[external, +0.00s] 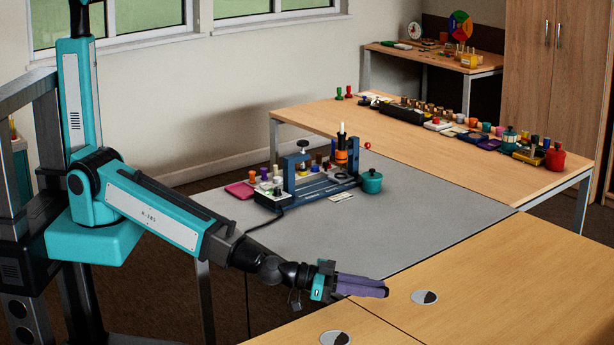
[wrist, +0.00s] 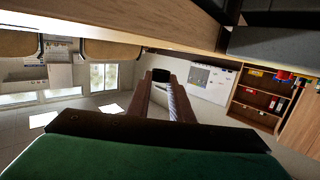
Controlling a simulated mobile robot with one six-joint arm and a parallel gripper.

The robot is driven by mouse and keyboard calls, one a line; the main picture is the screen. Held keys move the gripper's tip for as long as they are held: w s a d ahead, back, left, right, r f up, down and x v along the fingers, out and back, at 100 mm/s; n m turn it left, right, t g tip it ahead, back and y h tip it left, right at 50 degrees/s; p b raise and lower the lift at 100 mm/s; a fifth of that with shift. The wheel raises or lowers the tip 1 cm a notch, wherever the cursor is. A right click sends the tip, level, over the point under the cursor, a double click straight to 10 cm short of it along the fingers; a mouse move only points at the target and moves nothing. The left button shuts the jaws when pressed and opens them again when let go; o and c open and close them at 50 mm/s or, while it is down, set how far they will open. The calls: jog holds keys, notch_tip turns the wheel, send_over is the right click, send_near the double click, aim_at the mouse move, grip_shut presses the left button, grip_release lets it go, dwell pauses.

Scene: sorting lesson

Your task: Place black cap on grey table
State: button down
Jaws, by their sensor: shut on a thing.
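My gripper (external: 372,288) is near the front corner of the grey table (external: 430,205) and the wooden tables in the external view, with its purple fingers pointing right. In the wrist view my gripper (wrist: 161,85) is shut on the black cap (wrist: 161,75), a small dark piece between the fingertips. I cannot make out the cap in the external view. The height of my gripper above the tabletops is hard to tell.
A blue fixture (external: 315,185) with several small pieces stands on the grey table, with a teal pot (external: 372,181) and a pink block (external: 240,190) beside it. The grey table's front and right are clear. Many coloured items line the wooden table (external: 320,120) behind.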

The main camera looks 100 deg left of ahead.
aim_at(373, 307)
jog(key=shift+w+d, duration=0.1)
jog(key=shift+w, duration=0.45)
jog(key=shift+s+f, duration=0.2)
jog(key=shift+f, duration=1.4)
jog(key=shift+f, duration=0.25)
jog(key=c, duration=1.6)
grip_release()
jog(key=shift+b, duration=0.6)
